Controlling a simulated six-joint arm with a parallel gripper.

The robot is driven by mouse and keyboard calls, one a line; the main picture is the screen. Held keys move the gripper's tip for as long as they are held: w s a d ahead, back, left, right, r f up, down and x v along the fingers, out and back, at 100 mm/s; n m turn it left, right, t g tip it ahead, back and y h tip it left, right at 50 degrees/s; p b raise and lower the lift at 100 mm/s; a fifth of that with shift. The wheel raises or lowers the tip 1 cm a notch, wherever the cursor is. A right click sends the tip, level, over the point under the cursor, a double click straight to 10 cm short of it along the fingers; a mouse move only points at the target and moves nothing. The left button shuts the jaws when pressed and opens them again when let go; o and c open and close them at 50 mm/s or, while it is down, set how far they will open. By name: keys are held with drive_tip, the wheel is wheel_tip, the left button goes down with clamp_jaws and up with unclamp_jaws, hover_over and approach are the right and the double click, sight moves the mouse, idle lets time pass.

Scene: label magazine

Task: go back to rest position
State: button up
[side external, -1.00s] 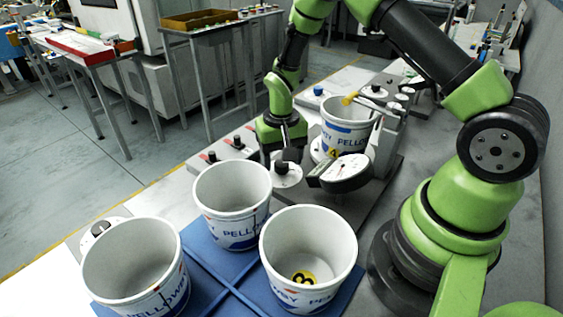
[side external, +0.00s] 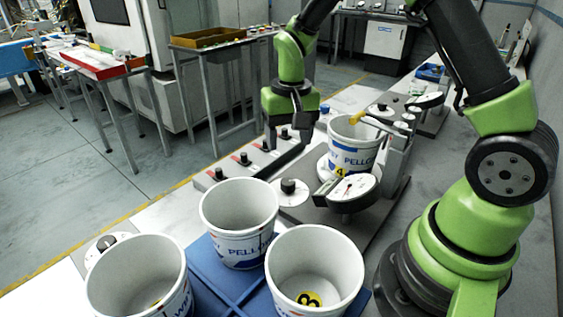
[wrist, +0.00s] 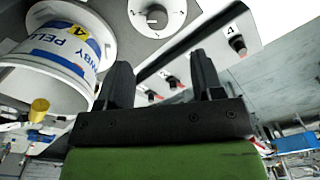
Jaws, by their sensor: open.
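My gripper (side external: 291,143) is open and empty. It hangs above the grey strip of black knobs, left of the white bucket with label 4 (side external: 352,156) in the side external view. That bucket stands upright on the machine plate beside the round dial gauge (side external: 347,188). In the wrist view my two black fingers (wrist: 158,85) are spread with nothing between them. The bucket also shows in the wrist view (wrist: 62,52), at the upper left and apart from the fingers.
Three white buckets (side external: 238,211) stand on a blue divided tray (side external: 236,287) in front. The strip with several knobs (side external: 243,158) lies below my gripper. A yellow-tipped part (side external: 356,118) juts over the bucket with label 4. Open floor (side external: 60,190) lies left of the bench.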

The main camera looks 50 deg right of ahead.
drive_tip(key=s+a+r+t, duration=0.3)
drive_tip(key=s+r, duration=0.3)
drive_tip(key=r, duration=0.6)
drive_tip(key=s+a+r+n+t+y, duration=0.1)
drive_tip(key=s+a+r+t, duration=0.1)
drive_tip(key=s, duration=0.4)
drive_tip(key=s+a+r+n+t+y, duration=0.1)
drive_tip(key=s+a+r, duration=0.1)
drive_tip(key=s, duration=0.4)
drive_tip(key=shift+r+n+t, duration=0.3)
drive_tip(key=shift+r+t, duration=0.1)
drive_tip(key=shift+r, duration=0.15)
drive_tip(key=n+g+h, duration=0.2)
drive_tip(key=n+g, duration=0.5)
drive_tip(key=n, duration=0.4)
hover_over(288, 181)
wheel_tip(288, 181, down, 18)
wheel_tip(288, 181, down, 10)
drive_tip(key=shift+f, duration=0.1)
